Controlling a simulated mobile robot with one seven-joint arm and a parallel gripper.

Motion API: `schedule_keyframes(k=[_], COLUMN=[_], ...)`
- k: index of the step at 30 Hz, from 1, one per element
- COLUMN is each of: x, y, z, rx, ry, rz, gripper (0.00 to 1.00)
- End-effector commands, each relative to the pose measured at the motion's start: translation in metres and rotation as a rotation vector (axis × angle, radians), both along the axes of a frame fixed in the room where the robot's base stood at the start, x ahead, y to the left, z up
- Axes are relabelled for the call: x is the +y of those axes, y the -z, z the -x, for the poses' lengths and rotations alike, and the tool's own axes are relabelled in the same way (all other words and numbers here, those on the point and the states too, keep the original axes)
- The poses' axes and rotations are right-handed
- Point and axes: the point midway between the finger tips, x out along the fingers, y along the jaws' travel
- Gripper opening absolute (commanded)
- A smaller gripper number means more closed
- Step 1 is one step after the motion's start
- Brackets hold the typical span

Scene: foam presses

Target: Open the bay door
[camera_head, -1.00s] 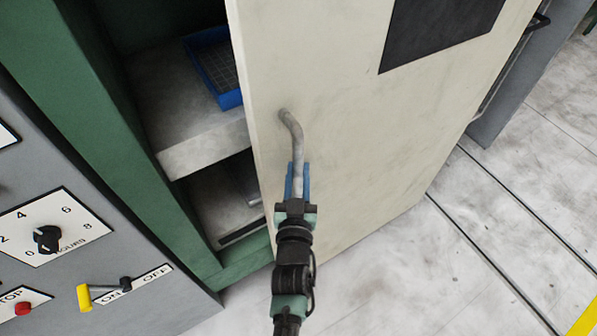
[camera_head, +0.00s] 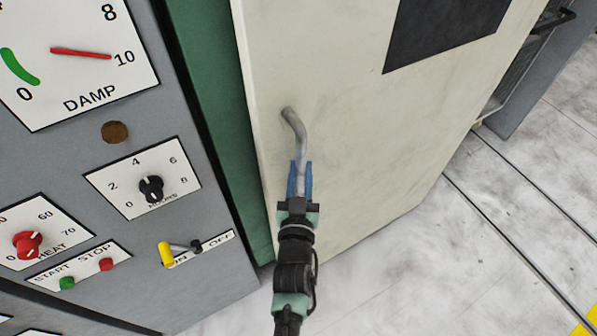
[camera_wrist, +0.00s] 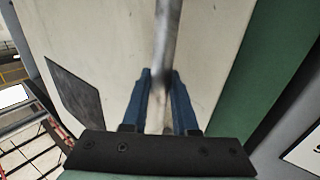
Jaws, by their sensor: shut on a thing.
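My gripper (camera_head: 300,180) is shut on the lower part of the handle, with a blue finger on each side. In the wrist view, the handle (camera_wrist: 167,45) runs down between the blue fingers (camera_wrist: 160,95), with the door (camera_wrist: 110,40) behind. The inside of the bay is hidden by the door in the head view.
A grey control panel (camera_head: 75,160) with dials, buttons and a yellow-tipped lever (camera_head: 168,254) stands close on the left. Pale floor (camera_head: 440,270) lies open at the lower right. A grey cabinet (camera_head: 535,75) stands at the upper right.

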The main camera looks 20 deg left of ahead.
Motion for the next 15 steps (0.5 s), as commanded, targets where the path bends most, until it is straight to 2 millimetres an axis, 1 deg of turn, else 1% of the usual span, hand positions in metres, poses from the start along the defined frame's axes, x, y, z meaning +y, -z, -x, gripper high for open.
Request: schedule_keyframes(k=[4, 5, 9, 10, 15], x=[-0.0023, -0.0023, -0.0020, -0.0019, -0.0015], y=[-0.0011, -0.0011, -0.0011, -0.0011, -0.0009], z=[-0.0015, -0.0015, -0.0013, -0.0013, -0.0009], rx=[-0.002, -0.001, -0.001, -0.001, -0.001], ry=[0.005, 0.005, 0.004, 0.004, 0.003], rz=[-0.002, -0.003, -0.003, -0.003, -0.003], gripper=[0.00, 0.29, 0.54, 0.57, 0.57])
